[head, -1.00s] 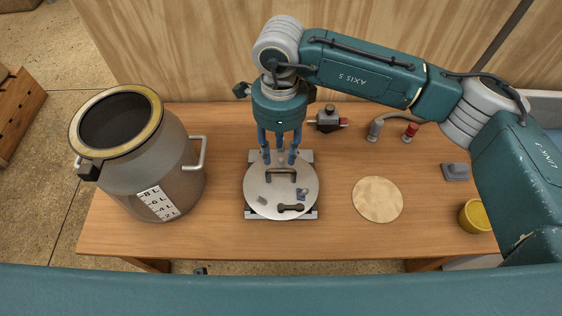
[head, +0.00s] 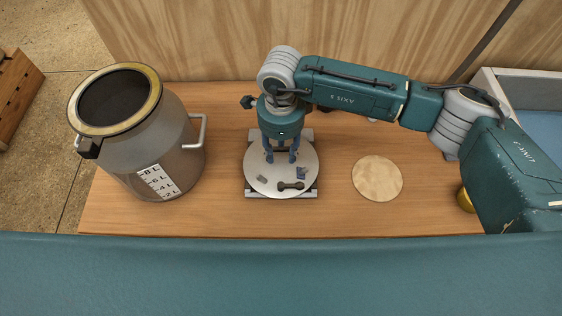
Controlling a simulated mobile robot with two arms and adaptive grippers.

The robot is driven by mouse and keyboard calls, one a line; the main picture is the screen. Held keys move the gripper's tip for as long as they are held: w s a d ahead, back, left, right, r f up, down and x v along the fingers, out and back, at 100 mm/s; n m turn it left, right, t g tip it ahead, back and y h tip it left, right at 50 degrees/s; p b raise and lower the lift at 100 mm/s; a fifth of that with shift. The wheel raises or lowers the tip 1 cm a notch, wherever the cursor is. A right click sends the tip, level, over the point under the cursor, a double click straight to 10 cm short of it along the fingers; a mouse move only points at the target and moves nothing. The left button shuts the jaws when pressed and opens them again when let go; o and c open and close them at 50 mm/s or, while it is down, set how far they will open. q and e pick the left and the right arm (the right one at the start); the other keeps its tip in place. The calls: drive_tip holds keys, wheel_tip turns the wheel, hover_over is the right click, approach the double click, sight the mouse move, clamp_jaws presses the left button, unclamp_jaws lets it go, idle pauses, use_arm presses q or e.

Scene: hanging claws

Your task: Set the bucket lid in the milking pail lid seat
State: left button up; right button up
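The bucket lid (head: 262,183), a round pale grey metal disc, lies flat on a low stand (head: 281,194) in the middle of the table. Small fittings lie on its near half. The milking pail (head: 178,150) stands upright at the left. Its mouth is open and dark inside, and the ring-shaped lid seat (head: 149,112) around it is gold. My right gripper (head: 281,158) points down over the far half of the lid, its blue fingers at the lid's handle. The handle is hidden by the fingers, so I cannot tell whether they grip it. My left gripper is out of view.
A pale round wooden disc (head: 377,179) lies on the table (head: 225,213) right of the lid. A yellow cup (head: 465,199) is partly hidden by my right arm. The pail's side handle (head: 202,132) sticks out toward the lid. The table between pail and lid is clear.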

clamp_jaws()
drive_tip(key=shift+w+r, duration=0.1)
drive_tip(key=shift+r, duration=0.5)
wheel_tip(320, 180, up, 9)
idle(0.3)
drive_tip(key=c, duration=0.5)
unclamp_jaws()
drive_tip(key=shift+c, duration=0.2)
clamp_jaws()
